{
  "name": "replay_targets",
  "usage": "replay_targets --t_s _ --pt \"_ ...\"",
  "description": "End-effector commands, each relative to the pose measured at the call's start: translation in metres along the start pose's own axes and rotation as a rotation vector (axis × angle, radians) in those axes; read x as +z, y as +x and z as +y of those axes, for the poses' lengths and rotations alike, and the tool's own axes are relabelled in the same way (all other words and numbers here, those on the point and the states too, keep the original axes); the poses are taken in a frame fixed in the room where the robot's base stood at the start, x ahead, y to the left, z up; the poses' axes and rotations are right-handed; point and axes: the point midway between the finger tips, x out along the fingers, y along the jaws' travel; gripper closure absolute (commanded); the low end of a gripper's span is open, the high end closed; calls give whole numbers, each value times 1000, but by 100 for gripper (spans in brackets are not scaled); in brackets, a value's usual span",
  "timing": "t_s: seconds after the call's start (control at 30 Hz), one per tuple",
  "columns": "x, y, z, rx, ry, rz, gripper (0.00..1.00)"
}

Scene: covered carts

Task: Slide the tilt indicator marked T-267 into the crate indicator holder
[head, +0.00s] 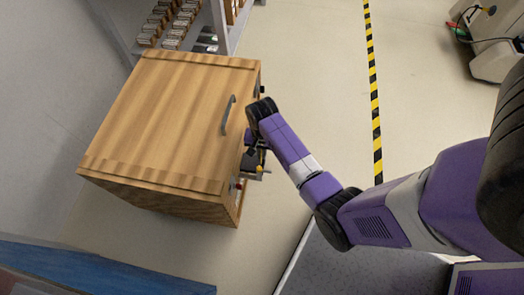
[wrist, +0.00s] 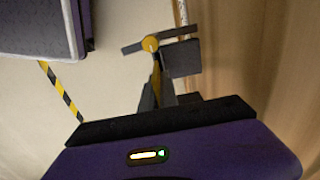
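The wooden crate (head: 165,115) stands at the left in the head view, its grey handle (head: 228,115) on top. My gripper (head: 257,158) is beside the crate's right side, among small dark fittings. In the wrist view, the dark fingers of my gripper (wrist: 157,92) lie close on either side of a narrow yellow and dark piece. An orange-yellow disc (wrist: 150,44) with a dark crossbar (wrist: 131,47) and a dark grey block (wrist: 182,59) sits just beyond them. I cannot tell whether the fingers grip the piece. No T-267 mark is legible, and I cannot identify the indicator or holder.
A small red and white item (head: 239,184) shows on the crate's side near its lower corner. Shelves with several small boxes (head: 172,24) stand behind the crate. A blue board (head: 100,268) is at lower left.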

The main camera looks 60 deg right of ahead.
Motion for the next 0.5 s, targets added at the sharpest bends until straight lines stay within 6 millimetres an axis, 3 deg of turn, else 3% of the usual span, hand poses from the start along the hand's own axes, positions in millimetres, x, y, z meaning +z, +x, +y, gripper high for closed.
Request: replay_targets --t_s 0.2,0.5 --pt "0 22 0 0 0 0 100" --pt "0 34 0 0 0 0 100"
